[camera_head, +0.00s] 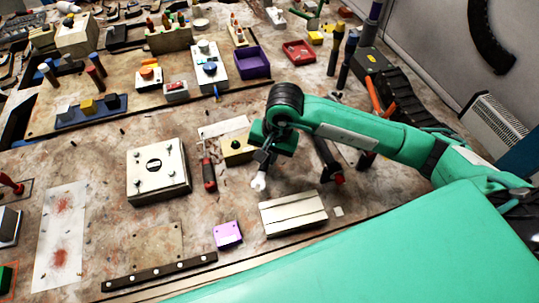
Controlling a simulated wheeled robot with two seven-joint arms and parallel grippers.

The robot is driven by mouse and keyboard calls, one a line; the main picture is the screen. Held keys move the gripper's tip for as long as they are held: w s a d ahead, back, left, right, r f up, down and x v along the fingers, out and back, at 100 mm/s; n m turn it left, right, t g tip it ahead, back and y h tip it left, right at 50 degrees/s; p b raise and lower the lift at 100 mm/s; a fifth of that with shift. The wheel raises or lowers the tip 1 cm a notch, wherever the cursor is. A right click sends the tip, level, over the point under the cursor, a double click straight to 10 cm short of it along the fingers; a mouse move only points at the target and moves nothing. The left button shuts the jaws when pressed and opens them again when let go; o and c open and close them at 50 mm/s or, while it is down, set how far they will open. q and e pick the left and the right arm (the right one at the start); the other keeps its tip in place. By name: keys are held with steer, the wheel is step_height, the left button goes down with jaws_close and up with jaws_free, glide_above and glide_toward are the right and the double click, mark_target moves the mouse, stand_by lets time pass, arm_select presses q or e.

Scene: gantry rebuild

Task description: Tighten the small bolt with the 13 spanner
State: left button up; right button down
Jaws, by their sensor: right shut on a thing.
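My right gripper (264,160) reaches in from the right on the green arm, over the middle of the bench, pointing down. It is shut on a spanner, whose pale open end (258,184) sticks out below the fingers; its size mark is too small to read. A wooden block (236,151) with a dark knob stands just behind the gripper. I cannot tell which post is the small bolt. My left gripper is not in view.
A red-and-black screwdriver (209,173) lies between the box and the gripper. A pale ridged block (293,213) and a purple block (227,234) are in front. A dark hammer-like tool (328,160) lies right, partly under my arm. A dark strip (160,272) lies near the front edge.

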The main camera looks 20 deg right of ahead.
steer(key=shift+w+a+m+b, duration=0.25)
steer(key=shift+a+m+b, duration=0.15)
steer(key=shift+m, duration=0.1)
steer(key=shift+w+a+m, duration=0.25)
steer(key=shift+a+m, duration=0.05)
steer(key=shift+m, duration=0.3)
steer(key=shift+w+a+b, duration=0.15)
steer(key=shift+w+b, duration=0.05)
steer(key=shift+b, duration=0.25)
steer(key=shift+w+a+m+t+h+b, duration=0.3)
steer(key=shift+w+a+m, duration=0.15)
steer(key=shift+m, duration=0.65)
steer(key=shift+w, duration=0.1)
